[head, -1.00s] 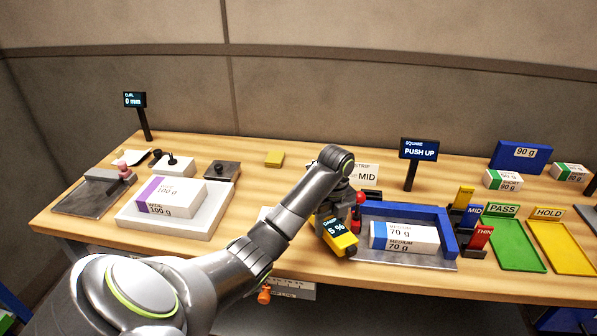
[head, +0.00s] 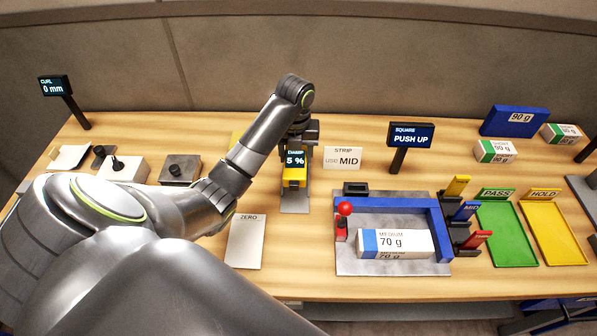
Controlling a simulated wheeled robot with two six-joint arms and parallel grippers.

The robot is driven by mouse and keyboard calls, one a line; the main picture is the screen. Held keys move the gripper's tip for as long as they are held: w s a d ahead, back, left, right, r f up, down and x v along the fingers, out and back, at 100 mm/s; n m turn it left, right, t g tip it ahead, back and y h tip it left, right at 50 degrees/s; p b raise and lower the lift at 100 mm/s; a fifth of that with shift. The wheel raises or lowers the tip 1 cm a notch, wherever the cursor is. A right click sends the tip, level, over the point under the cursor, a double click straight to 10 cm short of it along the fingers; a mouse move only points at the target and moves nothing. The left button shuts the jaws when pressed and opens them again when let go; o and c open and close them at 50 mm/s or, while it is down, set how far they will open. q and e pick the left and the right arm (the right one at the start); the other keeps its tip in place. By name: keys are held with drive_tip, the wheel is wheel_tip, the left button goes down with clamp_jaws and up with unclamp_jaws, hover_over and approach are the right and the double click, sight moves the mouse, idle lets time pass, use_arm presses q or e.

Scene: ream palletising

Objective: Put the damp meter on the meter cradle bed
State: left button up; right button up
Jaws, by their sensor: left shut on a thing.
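The damp meter (head: 294,174) is yellow and black, with a dark display reading DAMP 5 %. My left gripper (head: 298,143) is shut on its upper part, coming down from above at the middle of the bench. The meter stands about upright over a narrow grey plate (head: 295,204), which looks like the meter cradle bed. The plate's near end shows bare; the meter and gripper hide its far part. I cannot tell whether the meter touches it. My right gripper is not in view.
A white ZERO plate (head: 246,242) lies at the near left of the grey plate. A STRIP card (head: 343,158) stands to the right. The blue-edged square (head: 402,203) with a 70 g ream (head: 397,244) is at the right front. My arm covers much of the left bench.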

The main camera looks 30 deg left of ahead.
sight(295, 161)
use_arm(q)
drive_tip(key=f+b, duration=0.2)
drive_tip(key=f, duration=0.1)
drive_tip(key=shift+a, duration=0.2)
wheel_tip(295, 161, down, 2)
drive_tip(key=shift+w+d+f+b, duration=0.1)
drive_tip(key=shift+w+d+b, duration=0.05)
drive_tip(key=shift+b, duration=0.55)
wheel_tip(295, 161, down, 3)
drive_tip(key=shift+f, duration=0.45)
drive_tip(key=o, duration=1.2)
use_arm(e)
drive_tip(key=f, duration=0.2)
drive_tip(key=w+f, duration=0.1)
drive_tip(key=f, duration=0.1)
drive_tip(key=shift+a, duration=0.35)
